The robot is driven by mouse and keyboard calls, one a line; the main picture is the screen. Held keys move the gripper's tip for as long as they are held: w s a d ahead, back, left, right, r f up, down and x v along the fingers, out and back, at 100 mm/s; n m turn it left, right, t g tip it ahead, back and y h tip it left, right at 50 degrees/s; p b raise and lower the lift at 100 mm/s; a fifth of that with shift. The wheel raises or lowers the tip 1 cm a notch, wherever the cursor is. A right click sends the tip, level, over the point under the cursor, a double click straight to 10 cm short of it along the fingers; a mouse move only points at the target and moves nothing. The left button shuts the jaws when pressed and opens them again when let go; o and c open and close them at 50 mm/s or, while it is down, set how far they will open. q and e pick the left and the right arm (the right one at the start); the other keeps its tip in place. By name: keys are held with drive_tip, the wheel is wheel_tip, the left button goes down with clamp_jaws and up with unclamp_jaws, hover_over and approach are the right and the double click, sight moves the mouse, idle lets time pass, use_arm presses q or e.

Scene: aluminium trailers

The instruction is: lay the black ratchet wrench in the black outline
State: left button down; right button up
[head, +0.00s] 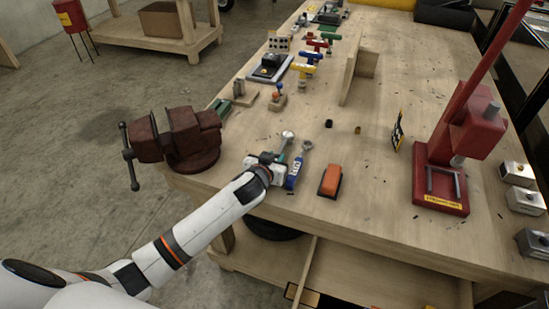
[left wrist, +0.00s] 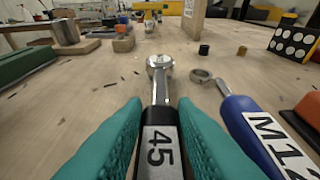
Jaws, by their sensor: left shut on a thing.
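The black ratchet wrench has a bright metal round head and a black handle with a white "45" label (left wrist: 160,148). Its head also shows in the head view (head: 287,136). My left gripper (head: 272,160) is shut on the handle near the bench's front edge, its teal fingers (left wrist: 160,122) on both sides. The wrench points away from me, low over the bench; I cannot tell whether it touches the wood. A blue wrench labelled "M12" (left wrist: 262,128) lies just to the right. I cannot make out the black outline. My right gripper is not in view.
A rusty vise (head: 190,138) stands at the left edge. An orange-topped block (head: 330,180) lies right of the wrenches, and a red press (head: 440,178) stands farther right. A wooden upright (head: 352,78) and several coloured T-handles stand behind. The bench middle is mostly clear.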

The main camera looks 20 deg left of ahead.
use_arm(q)
drive_tip(key=c, duration=1.6)
unclamp_jaws()
drive_tip(key=shift+f, duration=0.15)
drive_tip(key=o, duration=0.4)
drive_tip(key=shift+o, duration=0.2)
